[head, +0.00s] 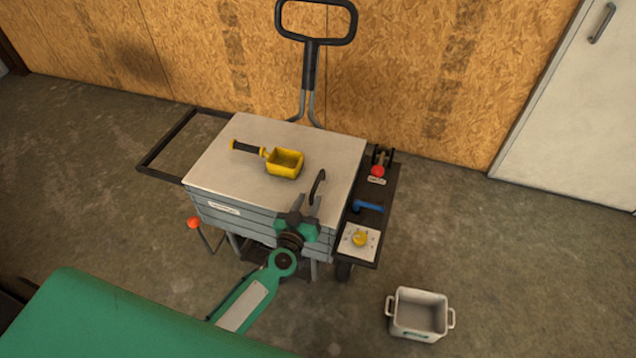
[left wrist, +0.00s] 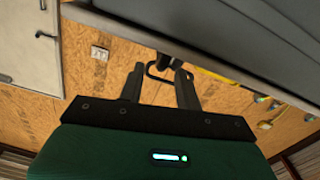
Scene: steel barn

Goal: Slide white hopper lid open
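The white hopper lid (head: 228,158) lies flat over the grey hopper (head: 243,223) in the head view and covers its top. A black bar handle (head: 317,186) stands on the lid near its right end. My left gripper (head: 304,204) is at the lid's front right, close to the handle; I cannot tell whether it touches. In the left wrist view its two dark fingers (left wrist: 160,88) are apart, with nothing clearly held between them. A yellow scoop (head: 285,163) with a black grip lies on the lid. My right gripper is not in view.
A side panel (head: 372,222) right of the hopper carries a red knob, a blue lever and a yellow dial. A white two-handled bin (head: 419,314) stands on the floor at front right. A tall black push handle (head: 310,65) rises behind. Floor at far right is clear.

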